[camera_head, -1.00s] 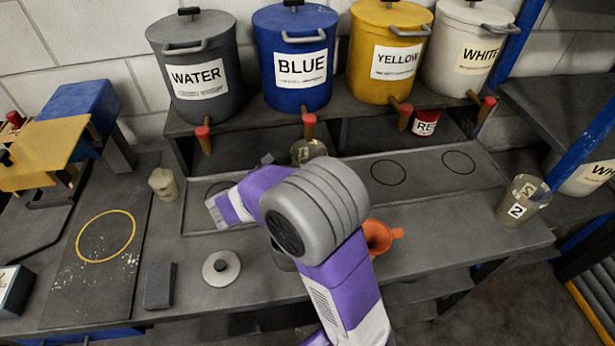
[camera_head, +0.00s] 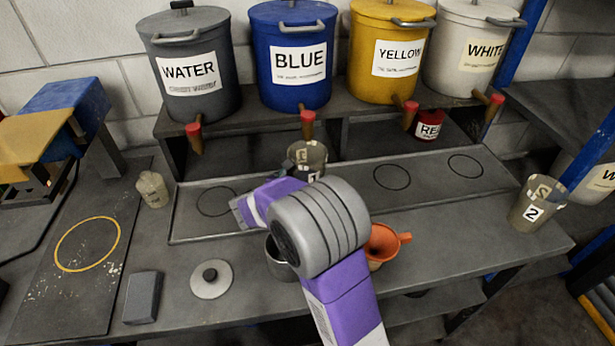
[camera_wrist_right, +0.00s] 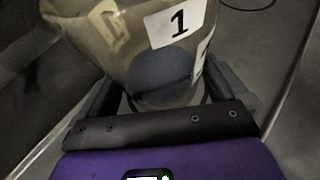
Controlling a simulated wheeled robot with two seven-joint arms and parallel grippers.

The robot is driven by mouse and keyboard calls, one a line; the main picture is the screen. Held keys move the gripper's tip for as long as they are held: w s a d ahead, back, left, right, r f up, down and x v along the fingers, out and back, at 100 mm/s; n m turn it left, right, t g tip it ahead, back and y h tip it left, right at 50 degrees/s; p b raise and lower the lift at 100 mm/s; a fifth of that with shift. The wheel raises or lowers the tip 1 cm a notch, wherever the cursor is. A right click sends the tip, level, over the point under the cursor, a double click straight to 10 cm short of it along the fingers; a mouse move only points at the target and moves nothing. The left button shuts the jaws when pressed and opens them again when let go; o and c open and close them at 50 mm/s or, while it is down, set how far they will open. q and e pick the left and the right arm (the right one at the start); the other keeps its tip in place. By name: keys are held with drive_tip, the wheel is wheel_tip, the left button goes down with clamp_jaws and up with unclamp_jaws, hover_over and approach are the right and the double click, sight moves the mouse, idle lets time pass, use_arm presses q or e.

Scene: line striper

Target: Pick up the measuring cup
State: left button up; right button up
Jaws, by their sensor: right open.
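A see-through, smoky measuring cup marked 1 (camera_head: 307,157) stands upright on the tray under the blue bucket's tap; my right arm hides its lower part in the head view. In the right wrist view the same cup (camera_wrist_right: 150,45) fills the space between the fingers of my right gripper (camera_wrist_right: 165,85). The fingers are open, one on each side of the cup's narrow lower part. I cannot tell whether either touches it. A second measuring cup, marked 2 (camera_head: 538,203), stands at the bench's right end. My left gripper is not in view.
Labelled buckets for water (camera_head: 190,70), blue (camera_head: 293,60), yellow (camera_head: 390,50) and white (camera_head: 470,50) stand on the shelf, their taps jutting forward. An orange funnel (camera_head: 384,240), a grey lid (camera_head: 211,280), a dark block (camera_head: 142,298) and a partly hidden pot (camera_head: 277,262) are on the bench.

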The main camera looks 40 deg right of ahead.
drive_tip(key=shift+r, duration=0.1)
drive_tip(key=c, duration=1)
